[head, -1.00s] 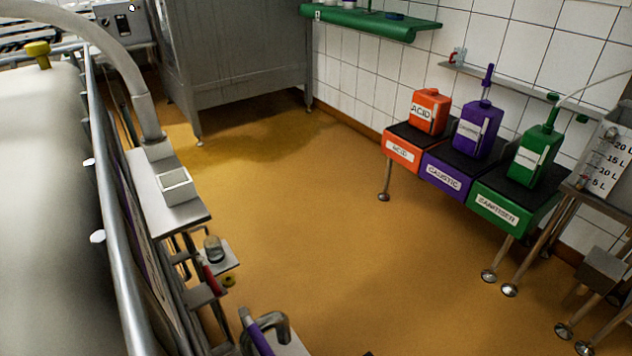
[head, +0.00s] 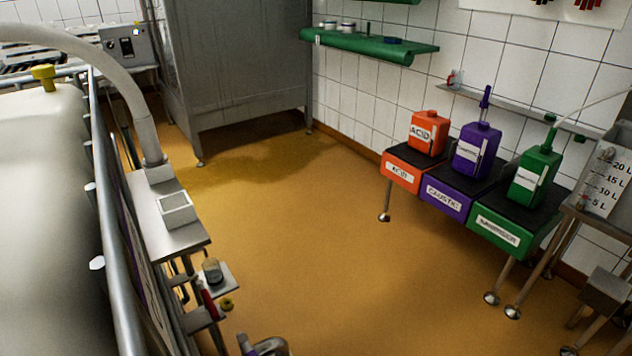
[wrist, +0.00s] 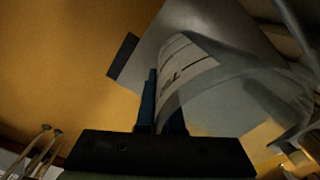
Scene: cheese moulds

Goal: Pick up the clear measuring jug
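The clear measuring jug (wrist: 190,70) fills the upper middle of the wrist view. It is see-through and curved, with dark printed lines and lettering on its wall. My gripper (wrist: 162,100) comes up from the bottom edge of that view. Its two dark blue fingers are close together, one on each side of the jug's near wall, and look shut on it. The jug's far side and base are blurred and hard to make out. My gripper is out of the head view, and I cannot make out this jug there.
A grey steel surface (wrist: 240,105) lies behind the jug. In the head view, orange, purple and green chemical containers (head: 475,150) stand on a rack at right. A marked 5–20 L panel (head: 606,178) is at far right. The yellow floor (head: 330,260) is open.

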